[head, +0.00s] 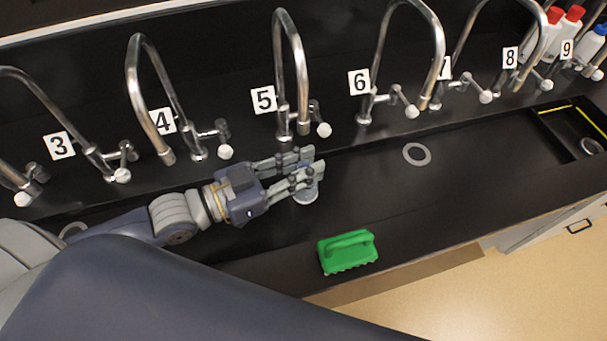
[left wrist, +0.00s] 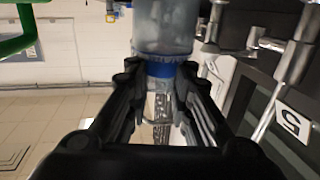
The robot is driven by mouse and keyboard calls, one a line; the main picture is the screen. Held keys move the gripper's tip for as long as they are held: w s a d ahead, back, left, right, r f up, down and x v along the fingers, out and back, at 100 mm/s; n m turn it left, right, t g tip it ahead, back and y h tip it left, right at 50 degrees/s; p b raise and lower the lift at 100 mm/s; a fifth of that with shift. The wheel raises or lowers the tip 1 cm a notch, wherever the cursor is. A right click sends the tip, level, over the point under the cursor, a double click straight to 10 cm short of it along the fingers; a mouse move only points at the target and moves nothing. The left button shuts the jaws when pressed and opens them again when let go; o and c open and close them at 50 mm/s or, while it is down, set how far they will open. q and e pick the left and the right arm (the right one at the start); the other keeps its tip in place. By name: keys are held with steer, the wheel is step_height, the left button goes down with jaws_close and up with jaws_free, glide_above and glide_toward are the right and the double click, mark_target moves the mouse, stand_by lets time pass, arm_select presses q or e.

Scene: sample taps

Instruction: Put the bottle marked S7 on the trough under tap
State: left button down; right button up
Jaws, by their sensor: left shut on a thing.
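My left gripper (head: 303,171) is shut on a clear bottle (head: 307,193), just in front of tap 5 (head: 290,70) over the black trough (head: 375,195). The fingers hide most of the bottle in the head view. In the left wrist view the clear bottle (left wrist: 166,28) with a blue band shows between the fingers (left wrist: 160,100). No marking can be read on it, and I cannot tell whether its base touches the trough. My right gripper is not in view.
Numbered taps stand along the back, among them tap 4 (head: 150,95) and tap 6 (head: 432,50). A green brush (head: 347,252) lies near the front edge. A grey ring (head: 417,154) lies right of the gripper. Bottles with red caps (head: 566,28) stand at the far right.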

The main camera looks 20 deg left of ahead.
arm_select(q)
steer(key=shift+f, duration=1.7)
steer(key=shift+f, duration=0.1)
steer(key=c, duration=1.4)
jaws_free()
steer(key=shift+s+a, duration=0.35)
steer(key=v, duration=0.5)
steer(key=shift+s+a, duration=0.15)
steer(key=shift+s, duration=0.05)
steer(key=shift+p+v, duration=0.85)
steer(key=shift+v, duration=1.95)
